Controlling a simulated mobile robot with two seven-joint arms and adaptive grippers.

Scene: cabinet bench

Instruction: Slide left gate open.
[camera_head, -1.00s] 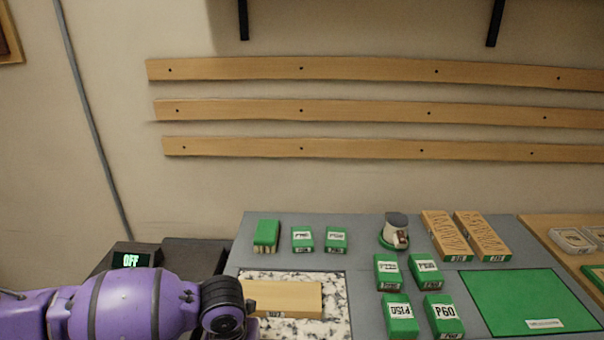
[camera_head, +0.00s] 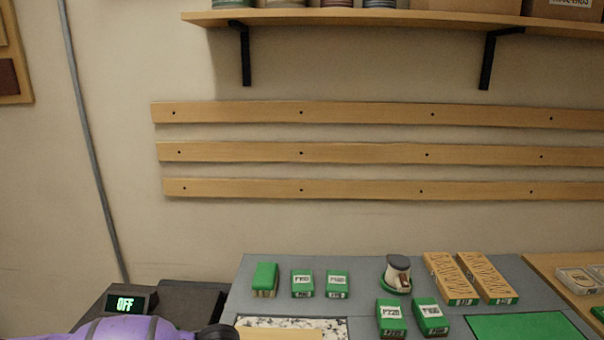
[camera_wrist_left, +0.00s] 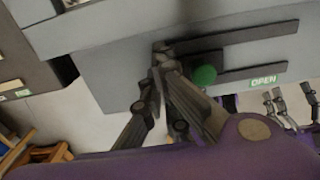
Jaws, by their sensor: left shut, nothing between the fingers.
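In the left wrist view, a green round knob (camera_wrist_left: 204,76) sits on the grey bench front, beside a long dark slotted strip (camera_wrist_left: 245,61). A green OPEN label (camera_wrist_left: 263,81) is near the strip's right end. My left gripper (camera_wrist_left: 161,70) is shut and empty, with its fingertips at the bench front just left of the knob. I cannot tell whether they touch it. My right gripper (camera_wrist_left: 291,94) shows at the right edge, apart from the bench front, its fingers spread. The head view shows only part of my left arm at the bottom, not the gripper or gate.
An OFF display (camera_head: 125,303) stands on a dark unit left of the bench. The grey bench top (camera_head: 350,268) holds green boxes, a grey-topped sander (camera_head: 397,273) and a green mat (camera_head: 525,327). A wooden stool (camera_wrist_left: 38,157) is at the wrist view's lower left.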

